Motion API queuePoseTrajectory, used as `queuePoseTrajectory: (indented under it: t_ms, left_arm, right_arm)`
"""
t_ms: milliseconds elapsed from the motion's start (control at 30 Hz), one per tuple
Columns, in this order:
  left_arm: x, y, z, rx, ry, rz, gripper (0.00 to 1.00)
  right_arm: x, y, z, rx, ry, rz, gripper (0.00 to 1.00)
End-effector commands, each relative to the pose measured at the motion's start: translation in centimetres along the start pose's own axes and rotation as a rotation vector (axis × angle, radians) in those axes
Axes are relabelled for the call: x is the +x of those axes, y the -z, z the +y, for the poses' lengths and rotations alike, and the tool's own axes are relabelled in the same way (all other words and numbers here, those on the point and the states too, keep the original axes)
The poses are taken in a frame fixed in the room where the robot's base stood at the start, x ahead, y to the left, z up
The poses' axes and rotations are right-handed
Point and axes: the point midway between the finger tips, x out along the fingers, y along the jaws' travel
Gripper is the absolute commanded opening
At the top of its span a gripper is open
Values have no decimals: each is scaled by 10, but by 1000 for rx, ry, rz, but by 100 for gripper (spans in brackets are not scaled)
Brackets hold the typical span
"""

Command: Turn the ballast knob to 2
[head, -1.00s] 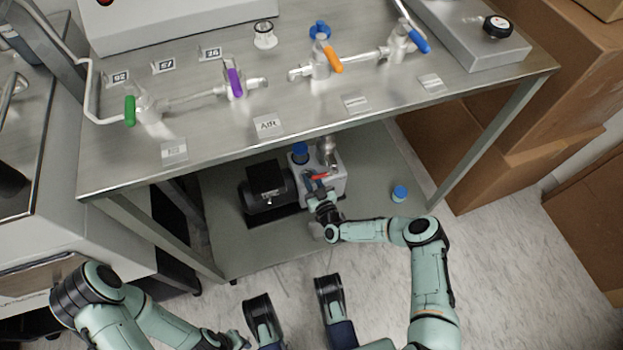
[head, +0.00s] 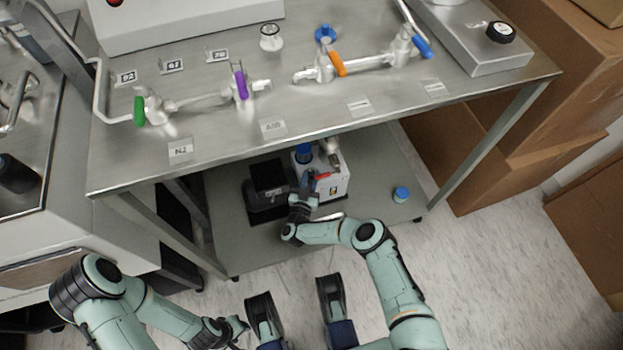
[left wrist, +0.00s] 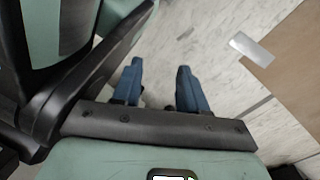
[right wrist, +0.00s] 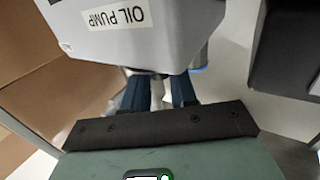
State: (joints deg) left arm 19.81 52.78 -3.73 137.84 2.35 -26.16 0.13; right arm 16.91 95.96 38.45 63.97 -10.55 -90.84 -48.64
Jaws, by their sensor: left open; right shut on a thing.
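The white oil pump (head: 333,186) with a black motor (head: 268,178) stands on the lower shelf under the steel table. It has a blue cap (head: 304,152) and a small red handle (head: 322,175) on top. My right gripper (head: 308,184) is shut at the top near side of the pump, beside the red handle. Its fingers mostly hide the ballast knob that it holds, and no number on it can be read. In the right wrist view, the pump body (right wrist: 150,30) with its "OIL PUMP" label is close in front of the fingers (right wrist: 158,88). My left gripper (left wrist: 158,78) is open and empty over the floor.
The table top (head: 215,125) overhangs the pump and carries valves with green, purple, orange and blue handles. A blue-capped item (head: 401,194) sits on the lower shelf (head: 375,190) at the right. Cardboard boxes (head: 480,165) stand right of the table legs.

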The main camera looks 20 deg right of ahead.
Motion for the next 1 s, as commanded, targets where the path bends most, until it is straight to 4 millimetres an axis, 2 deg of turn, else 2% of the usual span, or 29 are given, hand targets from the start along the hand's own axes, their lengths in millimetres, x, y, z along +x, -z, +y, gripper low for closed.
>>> queuePoseTrajectory:
  t_ms: [400, 867, 900, 967, 1000]
  left_arm:
    - [14, -22, -18, -27, 36, -82, 43]
    - [14, -24, -20, -29, 40, -90, 43]
    - [14, -24, -20, -29, 40, -89, 43]
    - [14, -24, -20, -29, 40, -89, 43]
    - [14, -24, -20, -28, 40, -89, 43]
  right_arm:
    - [0, 0, -4, 0, -159, 3, 0]
    - [1, 0, -4, 1, -173, 2, 0]
    - [1, 0, -4, 1, -173, 2, 34]
    - [1, 0, -4, 1, -173, 2, 53]
    - [1, 0, -4, 1, -172, 2, 53]
